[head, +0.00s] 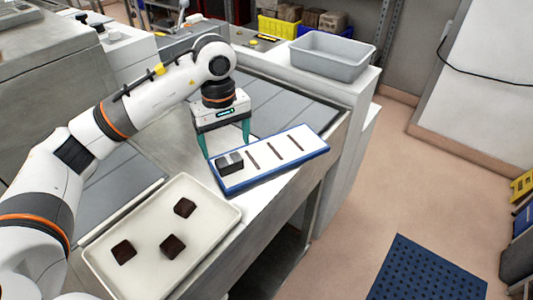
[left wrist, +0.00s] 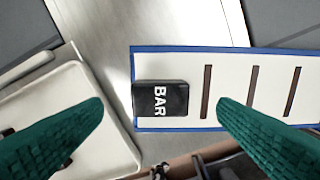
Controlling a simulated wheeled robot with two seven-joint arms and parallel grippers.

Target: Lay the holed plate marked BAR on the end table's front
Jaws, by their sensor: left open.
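The holed plate (head: 288,150) is a white board with a blue rim and three dark slots, and it also shows in the left wrist view (left wrist: 232,95). It lies aslant on the white table top (head: 212,199) near the front edge. At its left end is a black block (left wrist: 160,99) marked BAR; this block (head: 230,162) looks dark grey in the head view. My left gripper (head: 226,147) is open over the plate's left end. In the left wrist view the BAR block is between its green fingers, with no visible grip. My right gripper is out of view.
A cream tray (head: 140,262) with three dark brown pieces (head: 172,246) stands left of the plate. A grey bin (head: 333,62) sits at the back right, with a yellow crate (head: 277,27) behind. A dark blue perforated mat (head: 427,272) is low at right.

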